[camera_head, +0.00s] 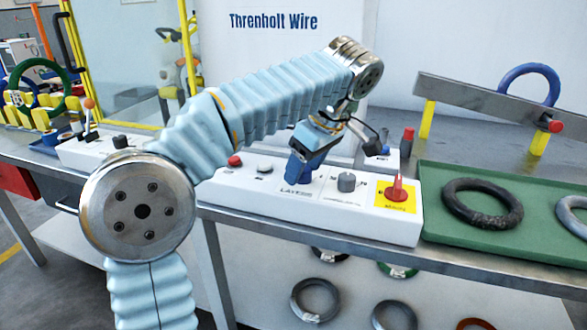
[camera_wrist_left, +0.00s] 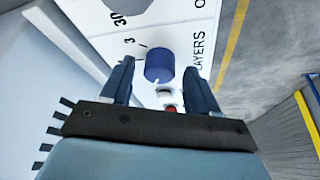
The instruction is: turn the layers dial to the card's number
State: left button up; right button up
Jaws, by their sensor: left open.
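The layers dial is a dark blue round knob (camera_wrist_left: 159,65) on a white control panel, with the word LAYERS printed beside it. A printed 3 (camera_wrist_left: 129,41) stands near the dial, and a 30 is farther out. My left gripper (camera_wrist_left: 160,76) is open, with one finger on each side of the dial; contact cannot be told. In the head view my left gripper (camera_head: 303,172) points down at the white panel (camera_head: 270,208) and hides the dial there. I cannot make out the card or its number. My right gripper is not in view.
A grey knob (camera_head: 346,182) and a red stop button (camera_head: 397,190) on a yellow plate sit right of my gripper. A red button (camera_head: 234,161) and a white button (camera_head: 265,165) sit left. A green tray (camera_head: 436,228) holds a black coil (camera_head: 482,205) and a grey coil.

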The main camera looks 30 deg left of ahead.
pick_arm(q)
jog(key=c, duration=1)
